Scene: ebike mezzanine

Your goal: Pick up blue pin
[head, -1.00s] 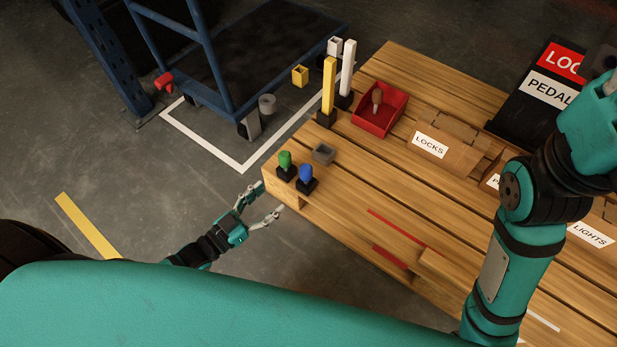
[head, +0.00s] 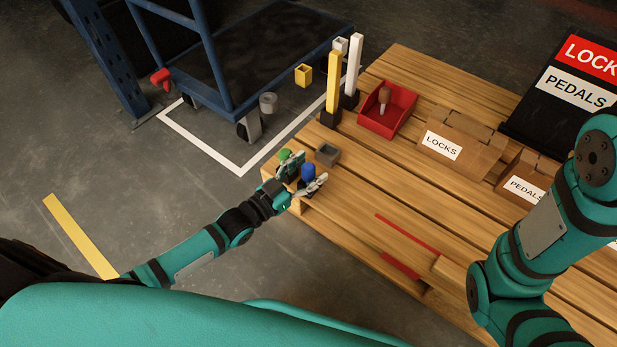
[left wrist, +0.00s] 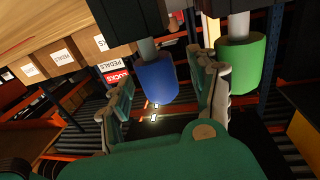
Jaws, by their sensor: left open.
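The blue pin (head: 308,172) stands upright in a dark base near the left corner of the wooden pallet top. My left gripper (head: 303,177) is open, with its fingers on either side of the blue pin. In the left wrist view the picture is upside down; the blue pin (left wrist: 156,84) hangs between the two fingers, with a gap visible at its left. The green pin (head: 285,154) stands beside it, outside the gripper, and shows right of a finger in the wrist view (left wrist: 240,64). My right arm shows at the right, but its gripper is out of frame.
A small grey box (head: 327,153) lies just beyond the pins. A yellow post (head: 333,85) and a white post (head: 354,65) stand behind, next to a red bin (head: 401,108). Cardboard boxes (head: 459,143) sit to the right. The pallet's middle is mostly clear.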

